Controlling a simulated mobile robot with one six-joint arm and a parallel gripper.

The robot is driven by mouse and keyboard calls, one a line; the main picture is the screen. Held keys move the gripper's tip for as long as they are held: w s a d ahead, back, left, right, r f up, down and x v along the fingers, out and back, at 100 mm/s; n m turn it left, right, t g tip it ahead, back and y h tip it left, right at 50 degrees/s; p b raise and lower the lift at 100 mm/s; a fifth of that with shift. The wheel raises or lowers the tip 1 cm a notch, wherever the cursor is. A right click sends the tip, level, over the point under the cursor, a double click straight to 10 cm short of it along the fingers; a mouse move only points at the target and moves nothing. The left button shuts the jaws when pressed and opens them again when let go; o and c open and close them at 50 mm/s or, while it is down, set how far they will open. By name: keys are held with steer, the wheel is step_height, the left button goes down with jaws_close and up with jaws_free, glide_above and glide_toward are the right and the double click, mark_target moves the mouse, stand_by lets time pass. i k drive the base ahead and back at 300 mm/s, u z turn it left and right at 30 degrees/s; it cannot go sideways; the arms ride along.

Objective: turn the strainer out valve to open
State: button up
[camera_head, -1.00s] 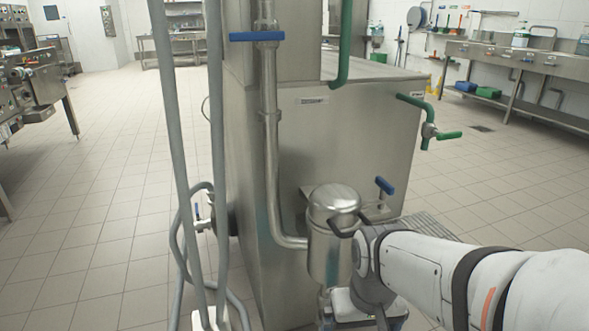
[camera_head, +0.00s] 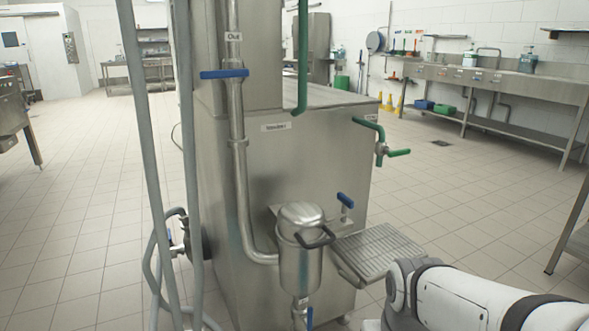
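A silver strainer canister (camera_head: 300,262) with a black loop handle (camera_head: 316,238) stands at the front of the steel machine. A pipe (camera_head: 243,190) runs from it up to a valve with a blue lever (camera_head: 224,73), next to a label reading "Out" (camera_head: 233,37). That lever lies crosswise to the vertical pipe.
Grey hoses (camera_head: 150,150) hang at left. A steel table edge (camera_head: 575,240) is at right. Tiled floor (camera_head: 70,220) is clear at left.

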mark_target(237, 72)
steer(key=z, duration=0.15)
steer(key=k, duration=0.95)
steer(key=u, duration=0.5)
steer(key=i, duration=1)
steer(key=u, duration=0.05)
